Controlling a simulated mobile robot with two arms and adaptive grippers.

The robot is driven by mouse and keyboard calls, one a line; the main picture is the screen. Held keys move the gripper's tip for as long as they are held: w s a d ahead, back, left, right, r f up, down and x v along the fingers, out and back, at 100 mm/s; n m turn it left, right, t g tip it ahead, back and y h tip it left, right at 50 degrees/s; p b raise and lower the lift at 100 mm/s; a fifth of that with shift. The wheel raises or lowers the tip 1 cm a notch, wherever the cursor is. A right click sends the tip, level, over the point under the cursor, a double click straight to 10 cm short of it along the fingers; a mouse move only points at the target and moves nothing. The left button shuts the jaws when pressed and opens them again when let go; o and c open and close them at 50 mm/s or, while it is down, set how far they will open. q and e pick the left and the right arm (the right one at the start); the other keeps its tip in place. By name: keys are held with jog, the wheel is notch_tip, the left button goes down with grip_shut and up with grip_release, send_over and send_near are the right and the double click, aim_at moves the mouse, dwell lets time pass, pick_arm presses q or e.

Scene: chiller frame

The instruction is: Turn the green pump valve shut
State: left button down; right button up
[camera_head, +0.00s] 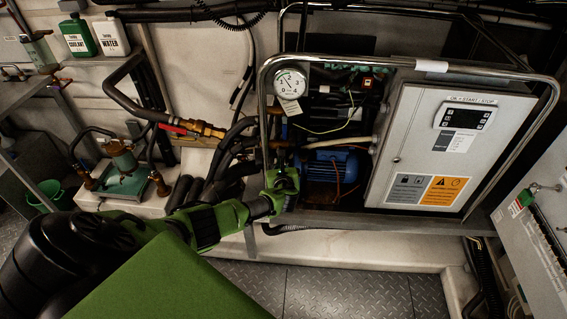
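My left arm reaches in from the lower left, and its gripper (283,181) is at the left front edge of the chiller frame, just left of the blue pump motor (328,172). Green parts overlap at the gripper, so I cannot make out the green pump valve apart from it, nor whether the fingers are open or shut. My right gripper is not in view.
Chrome rails (264,110) surround the frame, close to my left gripper. A pressure gauge (290,83) is above it. A grey control box (450,145) stands right. A red-handled brass valve (205,129) and hoses are left. The metal floor (320,290) in front is clear.

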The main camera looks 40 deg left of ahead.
pick_arm(q)
jog(key=shift+s+a+m, duration=0.15)
jog(key=shift+a+m, duration=0.05)
jog(key=shift+m, duration=0.1)
jog(key=shift+a, duration=0.1)
dwell(0.3)
jog(key=c, duration=2.1)
grip_release()
jog(key=shift+s+y, duration=0.1)
jog(key=shift+y, duration=0.2)
jog(key=v, duration=0.8)
jog(key=shift+w+d, duration=0.2)
jog(key=shift+w, duration=0.05)
jog(key=shift+r, duration=0.15)
